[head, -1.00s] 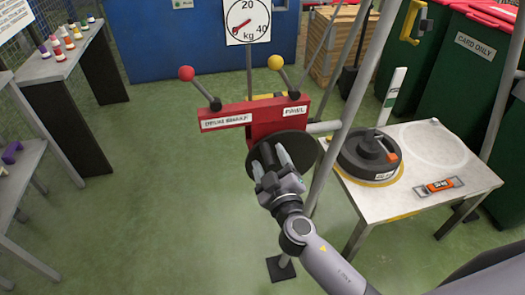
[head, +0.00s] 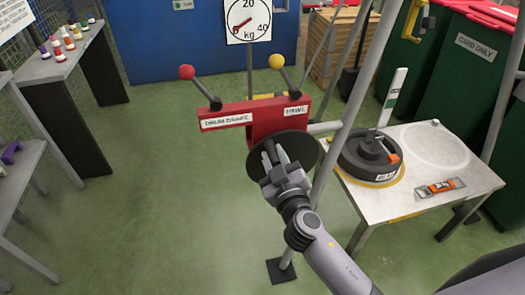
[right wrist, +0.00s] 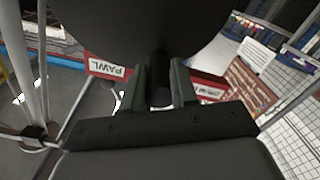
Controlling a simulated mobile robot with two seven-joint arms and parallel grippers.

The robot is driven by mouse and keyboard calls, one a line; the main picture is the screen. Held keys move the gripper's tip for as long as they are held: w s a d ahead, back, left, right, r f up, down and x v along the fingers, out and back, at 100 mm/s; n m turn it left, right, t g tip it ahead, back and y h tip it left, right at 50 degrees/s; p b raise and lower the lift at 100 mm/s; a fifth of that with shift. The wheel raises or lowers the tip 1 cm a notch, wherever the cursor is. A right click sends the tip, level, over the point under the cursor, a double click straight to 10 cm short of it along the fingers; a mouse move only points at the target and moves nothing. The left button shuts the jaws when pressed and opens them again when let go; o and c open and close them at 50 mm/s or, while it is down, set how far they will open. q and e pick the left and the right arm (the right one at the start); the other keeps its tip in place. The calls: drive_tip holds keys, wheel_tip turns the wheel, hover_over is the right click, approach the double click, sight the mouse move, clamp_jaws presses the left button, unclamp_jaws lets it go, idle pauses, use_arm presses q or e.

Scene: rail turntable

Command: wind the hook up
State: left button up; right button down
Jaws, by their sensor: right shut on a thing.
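A red winch box (head: 262,112) carries a lever with a red knob (head: 186,72), by a label that seems to read drum brake, and a lever with a yellow knob (head: 276,61) by the pawl label. Both levers slant up to the left. A black disc (head: 307,152) is on the box's front. My right gripper (head: 274,153) is in front of the disc, shut on a dark handle there. In the right wrist view its fingers (right wrist: 160,90) flank this dark handle (right wrist: 159,62). The hook is not visible. My left gripper is out of view.
A dial marked in kg (head: 247,20) stands behind the winch. Grey poles (head: 345,100) rise right beside it. A table (head: 425,205) at right holds a black round weight (head: 360,163). Green bins (head: 465,70) stand behind.

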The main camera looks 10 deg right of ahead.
sight(284, 138)
drive_tip(key=shift+d+r+m, duration=0.4)
drive_tip(key=shift+d+m, duration=0.4)
drive_tip(key=shift+d+r+m, duration=0.1)
drive_tip(key=shift+d+m, duration=0.45)
drive_tip(key=shift+m, duration=0.15)
drive_tip(key=shift+d+r+m, duration=0.15)
drive_tip(key=shift+d+m, duration=0.35)
drive_tip(key=shift+m, duration=0.2)
drive_tip(key=c, duration=0.7)
unclamp_jaws()
drive_tip(key=shift+d, duration=0.2)
drive_tip(key=shift+a, duration=0.1)
drive_tip(key=shift+s, duration=0.1)
